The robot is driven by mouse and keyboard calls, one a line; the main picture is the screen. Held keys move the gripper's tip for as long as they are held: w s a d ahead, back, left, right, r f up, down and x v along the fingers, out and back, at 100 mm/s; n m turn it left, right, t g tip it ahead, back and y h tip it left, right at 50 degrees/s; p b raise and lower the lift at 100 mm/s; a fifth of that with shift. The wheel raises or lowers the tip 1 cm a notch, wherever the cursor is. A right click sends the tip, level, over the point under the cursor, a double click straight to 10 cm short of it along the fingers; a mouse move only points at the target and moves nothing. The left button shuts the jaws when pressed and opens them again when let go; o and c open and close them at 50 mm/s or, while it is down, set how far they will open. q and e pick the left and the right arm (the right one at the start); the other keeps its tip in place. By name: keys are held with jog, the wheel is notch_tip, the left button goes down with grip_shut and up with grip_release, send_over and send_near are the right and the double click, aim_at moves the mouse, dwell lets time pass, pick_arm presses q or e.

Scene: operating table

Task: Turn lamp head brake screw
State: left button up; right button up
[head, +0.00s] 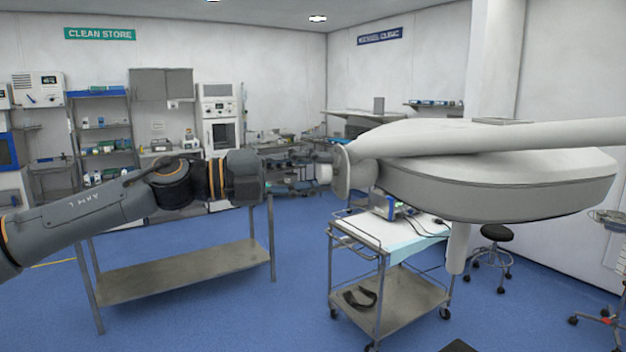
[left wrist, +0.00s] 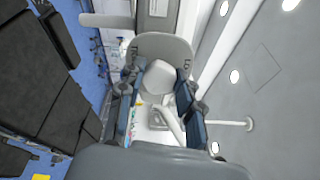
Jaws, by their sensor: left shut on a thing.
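The large white lamp head (head: 490,180) hangs at the right in the head view, with its arm running to the right edge. At its left end is a grey-white round plate (head: 341,172), and a pale brake screw (head: 325,174) sticks out from it toward my gripper. My left gripper (head: 318,171) reaches in from the left and is shut on the screw. In the left wrist view, the screw's rounded pale knob (left wrist: 159,77) sits between the two dark fingers, in front of the plate (left wrist: 160,45). The finger contact is small and partly hidden. My right gripper is not in view.
A steel table (head: 180,272) stands below my left arm. A wheeled trolley (head: 395,290) with a monitor (head: 384,205) stands under the lamp. A white handle (head: 458,248) hangs down from the lamp head. A stool (head: 496,234) stands behind it.

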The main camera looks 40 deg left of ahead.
pick_arm(q)
jog(key=m+b, duration=0.1)
jog(key=m, duration=0.3)
jog(key=shift+m, duration=0.3)
jog(key=m, duration=0.3)
jog(key=shift+d+m, duration=0.1)
jog(key=shift+m, duration=0.3)
jog(key=m, duration=0.4)
jog(key=shift+s, duration=0.1)
jog(key=m, duration=0.4)
jog(key=shift+m+b, duration=0.3)
jog(key=shift+b, duration=0.1)
jog(key=shift+d, duration=0.1)
jog(key=o, duration=1.2)
jog(key=shift+c, duration=0.2)
jog(key=shift+r, duration=0.1)
